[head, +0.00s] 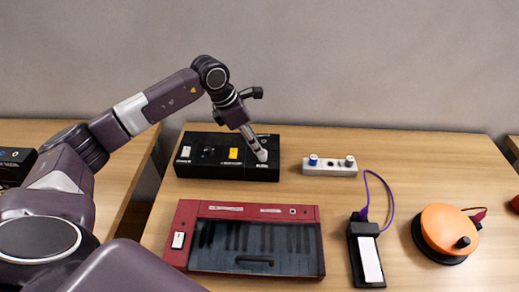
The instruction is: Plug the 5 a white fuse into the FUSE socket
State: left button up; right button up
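A long black box (212,170) lies at the back left of the table, with a white part (186,152), a yellow part (233,153) and small printed labels on its top. The labels are too small to read, so I cannot tell which place is the FUSE socket. My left gripper (262,156) points down at the right end of this box, its tips at or just above the top. The fingers look close together; whether they hold anything is too small to tell. I cannot pick out the white fuse with certainty. My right gripper is not in view.
A red case (190,215) with a dark clear lid lies in front of the box. To the right are a white strip with knobs (330,170), a black holder (356,265) with a purple cable (391,205), and an orange disc (447,226). The back right tabletop is clear.

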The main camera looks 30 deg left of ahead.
pick_arm(q)
jog(key=v, duration=0.6)
jog(key=shift+s, duration=0.15)
dwell(0.3)
